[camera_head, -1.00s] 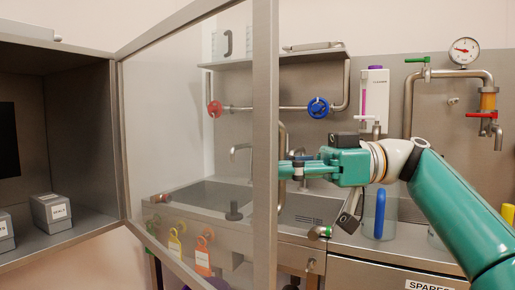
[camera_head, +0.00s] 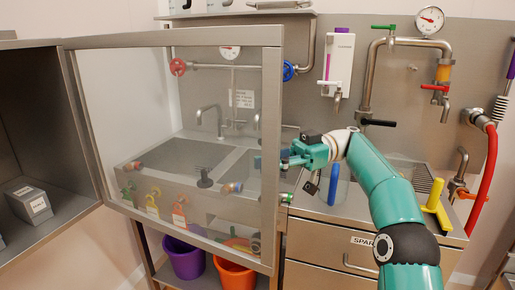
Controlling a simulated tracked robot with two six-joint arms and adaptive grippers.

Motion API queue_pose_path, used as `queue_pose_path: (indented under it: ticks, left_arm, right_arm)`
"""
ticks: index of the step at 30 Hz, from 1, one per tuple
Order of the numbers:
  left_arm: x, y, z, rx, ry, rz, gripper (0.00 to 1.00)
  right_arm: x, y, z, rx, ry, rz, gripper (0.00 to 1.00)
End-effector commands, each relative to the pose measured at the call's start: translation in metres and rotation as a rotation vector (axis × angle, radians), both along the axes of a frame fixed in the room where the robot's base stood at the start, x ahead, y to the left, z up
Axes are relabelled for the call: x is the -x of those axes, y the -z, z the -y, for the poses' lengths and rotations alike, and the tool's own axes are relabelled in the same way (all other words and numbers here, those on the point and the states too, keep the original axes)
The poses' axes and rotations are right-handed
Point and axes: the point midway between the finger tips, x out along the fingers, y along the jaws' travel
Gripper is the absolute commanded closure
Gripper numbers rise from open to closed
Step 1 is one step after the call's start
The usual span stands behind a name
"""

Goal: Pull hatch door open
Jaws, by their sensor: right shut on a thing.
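The hatch door (camera_head: 176,36) is a clear pane in a grey metal frame, hinged at its left side on the grey cabinet. It stands swung out from the cabinet, which is open to view at the left. My right gripper (camera_head: 287,159) is at the door's right frame edge, shut on the door handle. The fingertips and most of the handle are hidden by the frame and the gripper itself. My left gripper is not in view.
A box (camera_head: 28,203) sits inside the cabinet (camera_head: 68,223). Behind the door are a sink counter with pipes and valves, and a purple bucket (camera_head: 184,260) and orange bucket (camera_head: 235,276) below. A yellow-handled tool (camera_head: 435,198) and a red hose (camera_head: 488,165) are at the right.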

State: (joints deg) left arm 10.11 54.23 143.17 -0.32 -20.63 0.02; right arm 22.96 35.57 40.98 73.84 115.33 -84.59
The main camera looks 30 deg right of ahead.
Motion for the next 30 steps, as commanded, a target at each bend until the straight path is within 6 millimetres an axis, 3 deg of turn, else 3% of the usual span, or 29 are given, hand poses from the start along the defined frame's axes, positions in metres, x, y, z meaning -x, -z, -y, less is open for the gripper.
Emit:
queue_pose_path:
  ticks: [3,16,17,21,27,30]
  left_arm:
    - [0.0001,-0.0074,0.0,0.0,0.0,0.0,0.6]
    - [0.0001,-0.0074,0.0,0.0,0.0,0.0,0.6]
    - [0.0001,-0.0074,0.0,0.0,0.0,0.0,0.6]
    - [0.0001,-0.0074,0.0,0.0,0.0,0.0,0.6]
    - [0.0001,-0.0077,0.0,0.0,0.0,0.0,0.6]
    - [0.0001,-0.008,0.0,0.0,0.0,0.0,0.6]
  right_arm:
    - [-0.0023,0.0006,0.0011,-0.005,0.004,-0.004,1.0]
    - [-0.0027,0.0051,0.0016,-0.006,0.002,-0.008,1.0]
    - [-0.0027,0.0052,0.0016,-0.006,0.002,-0.008,0.82]
    - [-0.0023,0.0045,0.0017,-0.007,0.001,-0.007,0.59]
    - [-0.0016,0.0029,0.0019,-0.007,0.001,-0.004,0.59]
    - [-0.0016,0.0025,0.002,-0.007,0.001,-0.005,0.72]
